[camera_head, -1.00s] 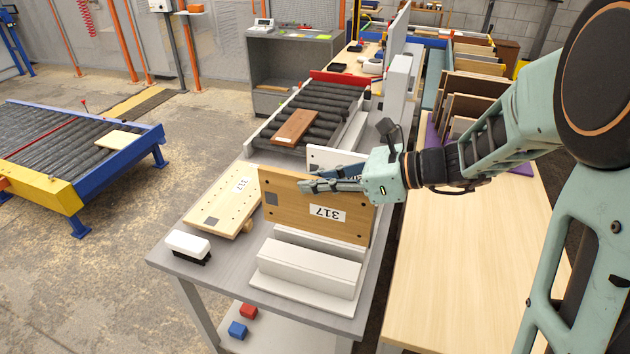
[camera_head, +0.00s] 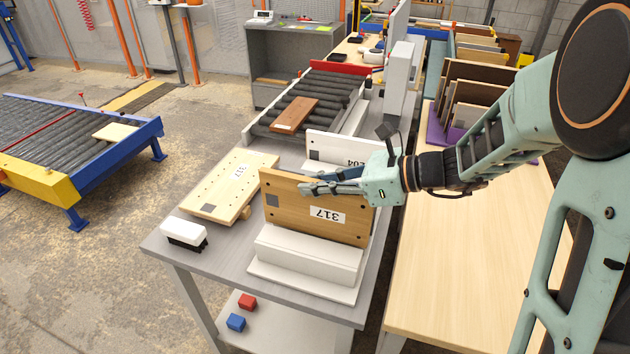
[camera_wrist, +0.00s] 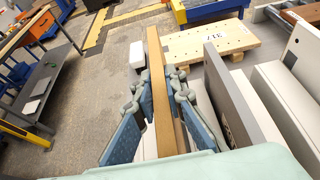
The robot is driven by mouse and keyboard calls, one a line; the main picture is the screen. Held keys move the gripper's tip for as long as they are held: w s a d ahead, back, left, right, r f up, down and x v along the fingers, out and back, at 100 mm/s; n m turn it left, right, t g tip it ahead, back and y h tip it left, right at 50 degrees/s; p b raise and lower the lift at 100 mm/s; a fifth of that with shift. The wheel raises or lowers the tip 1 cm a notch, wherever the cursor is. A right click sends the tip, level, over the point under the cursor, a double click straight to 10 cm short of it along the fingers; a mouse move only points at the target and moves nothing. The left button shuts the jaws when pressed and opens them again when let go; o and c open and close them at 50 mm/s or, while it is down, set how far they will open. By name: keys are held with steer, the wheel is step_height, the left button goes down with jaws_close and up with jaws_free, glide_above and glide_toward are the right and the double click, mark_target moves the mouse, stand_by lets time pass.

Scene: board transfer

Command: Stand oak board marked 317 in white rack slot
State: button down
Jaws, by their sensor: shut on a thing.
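The oak board marked 317 (camera_head: 290,208) stands on edge, its label upside down, at the white rack (camera_head: 308,262) on the grey table. Its lower edge lies just behind the rack's front block; whether it rests on the slot bottom is hidden. My gripper (camera_head: 335,184) is shut on the board's upper part, coming from the right. In the wrist view my gripper (camera_wrist: 160,95) has its blue fingers on both sides of the board's edge (camera_wrist: 158,70).
A pale board also marked 317 (camera_head: 228,190) lies flat at left, raised on supports. A white-and-black brush (camera_head: 185,233) lies near the table's left edge. A brown board (camera_head: 295,115) lies on rollers behind.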

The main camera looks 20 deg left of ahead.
steer(key=shift+f+b, duration=1.7)
steer(key=shift+f, duration=0.9)
steer(key=c, duration=1.9)
jaws_free()
steer(key=v, duration=1.2)
